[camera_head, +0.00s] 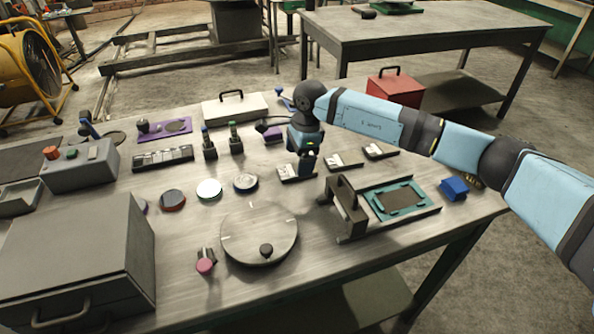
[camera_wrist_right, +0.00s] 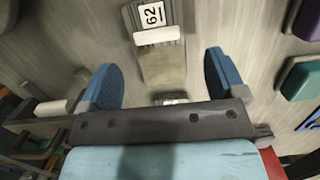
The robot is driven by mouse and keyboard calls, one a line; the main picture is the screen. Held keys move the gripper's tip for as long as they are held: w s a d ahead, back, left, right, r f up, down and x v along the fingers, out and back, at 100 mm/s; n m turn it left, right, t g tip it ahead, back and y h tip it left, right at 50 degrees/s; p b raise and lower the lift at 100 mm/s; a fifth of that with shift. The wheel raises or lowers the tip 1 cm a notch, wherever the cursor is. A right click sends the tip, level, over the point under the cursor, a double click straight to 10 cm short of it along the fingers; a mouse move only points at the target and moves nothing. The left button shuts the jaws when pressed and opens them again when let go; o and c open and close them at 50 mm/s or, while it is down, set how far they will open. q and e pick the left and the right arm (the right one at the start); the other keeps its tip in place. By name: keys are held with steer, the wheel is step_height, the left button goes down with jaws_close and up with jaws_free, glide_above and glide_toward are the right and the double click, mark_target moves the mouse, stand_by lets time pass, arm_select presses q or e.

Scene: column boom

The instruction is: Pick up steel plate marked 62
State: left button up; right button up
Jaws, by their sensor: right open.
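The steel plate marked 62 (camera_wrist_right: 162,58) is in the right wrist view, grey with a white label and a pale block by the label. It lies on the bench. My right gripper (camera_wrist_right: 157,82) is open, with its blue fingers apart on either side of the plate's lower part in the picture. I cannot tell the gap in height. In the head view my right gripper (camera_head: 307,165) hangs over the leftmost of three small labelled plates (camera_head: 290,174), partly hiding it. My left gripper is not in view.
Two more labelled plates (camera_head: 343,163) (camera_head: 378,152) lie to the right. A handled fixture with a teal frame (camera_head: 374,207) stands in front, a round disc (camera_head: 259,236) front left. Dark upright pieces (camera_head: 236,143) stand left of the gripper. A blue block (camera_head: 454,188) is far right.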

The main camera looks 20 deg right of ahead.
step_height(320, 180, down, 3)
steer(key=shift+a, duration=0.15)
steer(key=shift+r, duration=0.1)
steer(key=c, duration=1.4)
steer(key=shift+c, duration=0.2)
